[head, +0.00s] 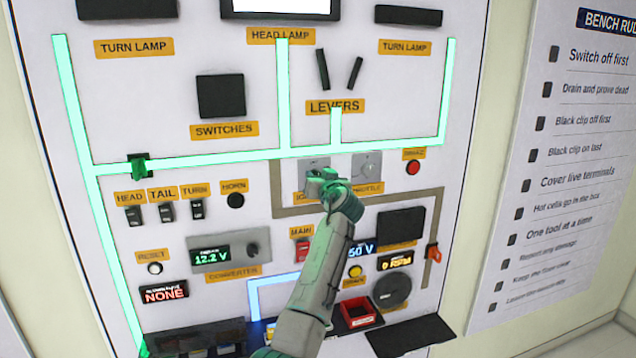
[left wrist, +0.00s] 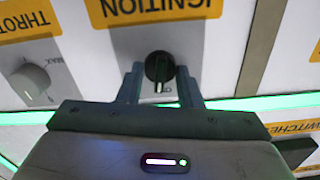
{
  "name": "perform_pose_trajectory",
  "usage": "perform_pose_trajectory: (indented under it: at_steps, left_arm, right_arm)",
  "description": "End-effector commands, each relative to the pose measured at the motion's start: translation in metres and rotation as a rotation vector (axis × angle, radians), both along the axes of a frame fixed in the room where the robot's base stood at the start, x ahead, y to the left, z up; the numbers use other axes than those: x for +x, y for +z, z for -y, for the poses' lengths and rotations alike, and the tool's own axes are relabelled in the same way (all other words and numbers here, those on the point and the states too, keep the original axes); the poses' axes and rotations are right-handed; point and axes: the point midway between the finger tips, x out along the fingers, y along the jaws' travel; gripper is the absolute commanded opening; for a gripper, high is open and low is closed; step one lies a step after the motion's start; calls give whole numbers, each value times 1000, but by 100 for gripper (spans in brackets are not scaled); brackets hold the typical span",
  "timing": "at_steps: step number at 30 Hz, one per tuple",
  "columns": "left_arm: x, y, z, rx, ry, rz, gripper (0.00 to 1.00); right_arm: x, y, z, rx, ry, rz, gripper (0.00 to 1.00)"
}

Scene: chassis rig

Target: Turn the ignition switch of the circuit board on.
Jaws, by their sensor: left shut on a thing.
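A white mark on the knob points down in that view, beside small lettering that I cannot fully read. My left gripper (left wrist: 160,76) has one finger on each side of the knob and is shut on it. In the head view, my left gripper (head: 324,180) covers the knob and part of the ignition plate (head: 313,166). My right gripper is in neither view.
The throttle knob (left wrist: 30,80) is close beside the ignition plate. The red signal button (head: 413,168) is right of the throttle. Green lit strips (head: 284,95) run across the board. The red main switch (head: 304,248) and converter (head: 229,252) are lower down.

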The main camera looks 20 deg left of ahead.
Motion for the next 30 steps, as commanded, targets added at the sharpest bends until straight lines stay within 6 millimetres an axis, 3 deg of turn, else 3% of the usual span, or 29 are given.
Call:
perform_pose_trajectory:
  at_steps: [12, 30]
  left_arm:
    - [1, -3, 1, 319, 0, -216, 9]
    - [1, -3, 2, 674, -1, -458, 9]
  right_arm:
    - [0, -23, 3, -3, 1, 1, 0]
    - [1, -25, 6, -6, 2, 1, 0]
